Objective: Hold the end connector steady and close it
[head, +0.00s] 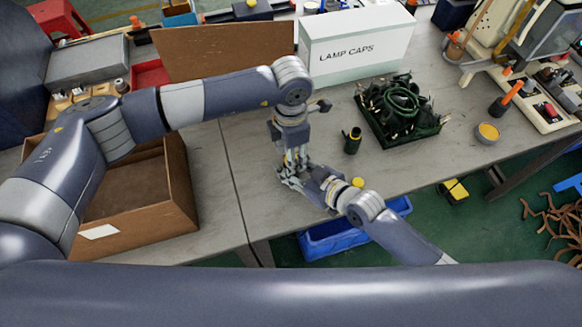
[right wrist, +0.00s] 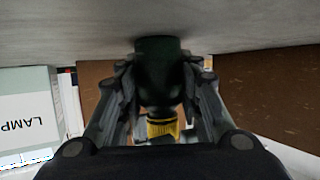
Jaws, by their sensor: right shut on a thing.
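The end connector (right wrist: 158,68) is a dark green, cylindrical piece with a yellow part (right wrist: 163,128) at one end. In the right wrist view it sits between the fingers of my right gripper (right wrist: 160,88), which is shut on it. In the head view my right gripper (head: 290,179) is low over the table's front part, and its fingers hide the connector. My left gripper (head: 294,160) points down from above, close to the right one. The two overlap in the picture, so I cannot tell its opening or whether it touches the connector.
A similar dark green piece with yellow (head: 352,141) stands on the table (head: 245,150). Behind it are a black tray (head: 410,137) of dark green parts and a white LAMP CAPS box (head: 356,46). An open cardboard box (head: 178,185) is left; a blue bin (head: 330,242) sits below the edge.

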